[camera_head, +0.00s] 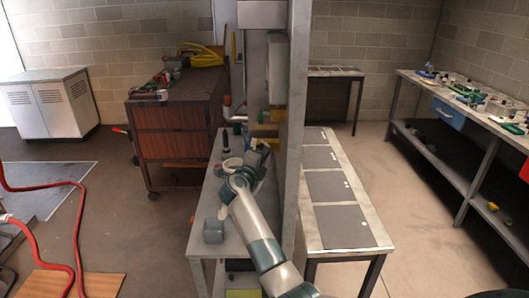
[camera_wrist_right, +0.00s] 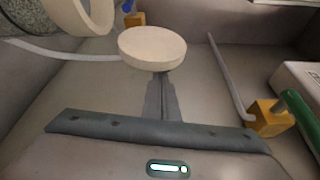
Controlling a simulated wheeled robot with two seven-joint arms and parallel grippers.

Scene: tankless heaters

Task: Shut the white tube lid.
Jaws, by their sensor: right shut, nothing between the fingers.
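The white tube lid (camera_wrist_right: 152,46) is a thick round cream-white disc in the right wrist view, just beyond my right gripper (camera_wrist_right: 162,78). Its two grey fingers are together with nothing between them. Their tips end at the disc's lower edge, and I cannot tell whether they touch it. A white round tube mouth (camera_wrist_right: 101,12) shows at the top left, apart from the disc. In the head view my right gripper (camera_head: 255,160) is over the grey bench, by a pale ring-like part (camera_head: 232,164); details there are too small to tell. My left gripper is not in view.
A tall grey panel (camera_head: 298,120) rises along the right side of the grey bench (camera_head: 206,200). A grey-green block (camera_head: 213,230) is on the bench front.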

